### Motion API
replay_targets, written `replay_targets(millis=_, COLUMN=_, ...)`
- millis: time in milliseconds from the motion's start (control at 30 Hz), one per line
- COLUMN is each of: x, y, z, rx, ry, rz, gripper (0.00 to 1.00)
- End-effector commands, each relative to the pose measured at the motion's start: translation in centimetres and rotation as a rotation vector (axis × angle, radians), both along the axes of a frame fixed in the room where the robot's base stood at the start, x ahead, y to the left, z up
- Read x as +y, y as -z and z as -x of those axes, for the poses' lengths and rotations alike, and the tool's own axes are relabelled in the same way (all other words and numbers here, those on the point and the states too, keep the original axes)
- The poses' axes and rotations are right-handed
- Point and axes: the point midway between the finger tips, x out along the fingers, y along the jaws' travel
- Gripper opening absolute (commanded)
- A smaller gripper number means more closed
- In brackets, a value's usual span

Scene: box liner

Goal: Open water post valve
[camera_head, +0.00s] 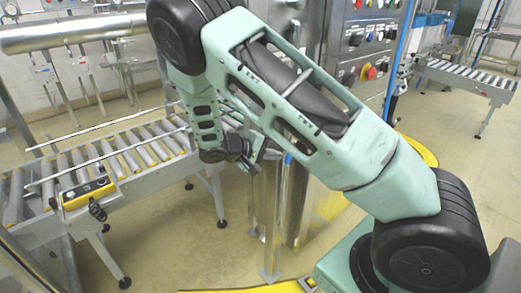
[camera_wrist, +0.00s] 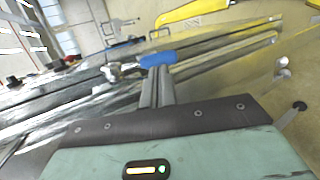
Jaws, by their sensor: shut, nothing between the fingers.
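The valve has a blue lever handle (camera_wrist: 158,59) on a metal fitting (camera_wrist: 112,71) in the wrist view. In the head view a small blue part, seemingly the same handle (camera_head: 287,159), shows at the top of a thin metal post (camera_head: 279,205). My gripper (camera_wrist: 158,75) is shut, with its fingers together and nothing between them. Its fingertips are right at the blue handle in the wrist view; I cannot tell whether they touch it. In the head view my gripper (camera_head: 257,160) is small, just left of the post, and partly hidden by the arm.
A roller conveyor (camera_head: 120,150) with a yellow control box (camera_head: 88,192) stands to the left. A steel control panel (camera_head: 365,40) with coloured buttons rises behind my arm. Another conveyor (camera_head: 466,76) is at the far right. Open floor (camera_head: 175,250) lies in front.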

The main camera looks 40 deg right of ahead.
Motion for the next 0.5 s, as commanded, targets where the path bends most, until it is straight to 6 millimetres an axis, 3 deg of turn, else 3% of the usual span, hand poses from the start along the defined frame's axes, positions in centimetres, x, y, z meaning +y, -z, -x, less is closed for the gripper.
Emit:
replay_targets(millis=200, x=-1.7, y=0.8, z=0.3, rx=0.001, ry=0.0, rz=0.0, gripper=0.0)
replay_targets(millis=500, x=-1.9, y=1.0, z=0.3, rx=0.0, ry=-0.001, rz=0.0, gripper=0.0)
